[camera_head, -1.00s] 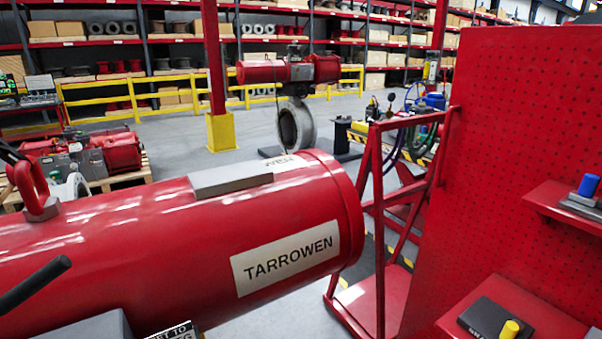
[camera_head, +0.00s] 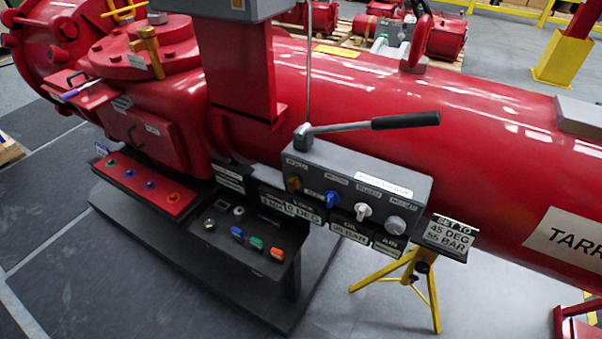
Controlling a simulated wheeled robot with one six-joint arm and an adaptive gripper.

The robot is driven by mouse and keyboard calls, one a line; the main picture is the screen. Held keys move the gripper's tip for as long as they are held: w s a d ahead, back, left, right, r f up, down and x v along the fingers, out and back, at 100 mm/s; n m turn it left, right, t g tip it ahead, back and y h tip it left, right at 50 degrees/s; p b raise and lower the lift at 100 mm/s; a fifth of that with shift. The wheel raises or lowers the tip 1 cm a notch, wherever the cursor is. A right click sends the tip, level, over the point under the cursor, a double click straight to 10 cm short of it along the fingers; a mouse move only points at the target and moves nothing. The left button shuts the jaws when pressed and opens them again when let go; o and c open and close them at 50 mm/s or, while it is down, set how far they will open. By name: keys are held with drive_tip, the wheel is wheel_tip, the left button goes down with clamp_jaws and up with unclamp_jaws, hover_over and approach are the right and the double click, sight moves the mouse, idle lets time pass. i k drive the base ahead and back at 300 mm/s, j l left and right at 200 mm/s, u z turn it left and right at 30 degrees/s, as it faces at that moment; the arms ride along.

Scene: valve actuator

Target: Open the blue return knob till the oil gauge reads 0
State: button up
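A grey control box (camera_head: 345,175) sits in front of the red actuator cylinder (camera_head: 400,85). On its front is a row of knobs: an orange-brown one (camera_head: 294,183), a blue knob (camera_head: 332,200), a white one (camera_head: 364,211) and a grey one (camera_head: 396,226). The small labels above them are too blurred to read surely. Readout plates hang below: one ends in "DEG" (camera_head: 303,212), two others in "BAR" (camera_head: 349,232). I cannot tell which is the oil gauge or its value. My gripper is not in view.
A black-handled lever (camera_head: 405,121) juts right above the box. A "45 DEG 55 BAR" sign (camera_head: 448,237) stands beside it, near a yellow stand (camera_head: 415,280). A dark lower panel (camera_head: 235,262) holds coloured pieces; a red panel (camera_head: 150,187) has buttons. Grey floor lies open in front.

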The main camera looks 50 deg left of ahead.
sight(332, 197)
drive_tip(key=u, duration=1.05)
